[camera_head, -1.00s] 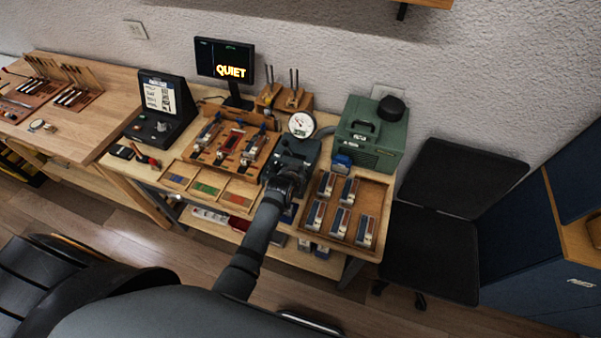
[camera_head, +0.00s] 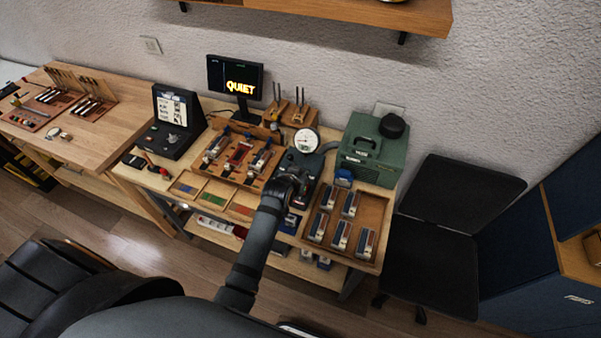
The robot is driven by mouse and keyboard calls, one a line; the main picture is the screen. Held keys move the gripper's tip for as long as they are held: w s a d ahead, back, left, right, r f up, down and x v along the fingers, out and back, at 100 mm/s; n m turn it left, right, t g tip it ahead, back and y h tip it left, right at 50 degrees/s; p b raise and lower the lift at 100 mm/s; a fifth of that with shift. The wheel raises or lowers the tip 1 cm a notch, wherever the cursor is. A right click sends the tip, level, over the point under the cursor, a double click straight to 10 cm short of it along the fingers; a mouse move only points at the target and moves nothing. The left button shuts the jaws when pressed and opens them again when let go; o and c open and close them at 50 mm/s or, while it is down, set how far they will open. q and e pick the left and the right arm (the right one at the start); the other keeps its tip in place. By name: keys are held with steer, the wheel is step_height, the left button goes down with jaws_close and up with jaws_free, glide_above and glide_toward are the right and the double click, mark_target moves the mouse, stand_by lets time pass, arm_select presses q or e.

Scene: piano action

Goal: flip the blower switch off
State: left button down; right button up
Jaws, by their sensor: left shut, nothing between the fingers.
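A green box-shaped unit with a black round cap, which looks like the blower (camera_head: 368,158), stands at the back right of the bench. A dark device with a round white gauge, the gauge unit (camera_head: 304,160), stands to its left. My left gripper (camera_head: 292,184) is at the front of the gauge unit, shut, with nothing seen in it. My arm and gripper cover part of that front. I cannot make out the switch or its position. My right gripper is not in view.
A monitor (camera_head: 236,77) reading "QUIET" stands at the back. A wooden tray (camera_head: 372,214) with several small blocks lies right of my gripper; a wooden rack (camera_head: 213,174) and a tray of coloured strips (camera_head: 205,188) lie left. A black chair (camera_head: 436,248) stands right of the bench.

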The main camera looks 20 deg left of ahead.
arm_select(q)
steer(key=s+r, duration=0.2)
steer(key=r, duration=0.1)
steer(key=shift+s, duration=0.1)
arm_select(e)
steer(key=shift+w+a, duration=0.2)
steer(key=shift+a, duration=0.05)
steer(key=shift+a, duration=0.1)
arm_select(q)
steer(key=shift+a, duration=0.1)
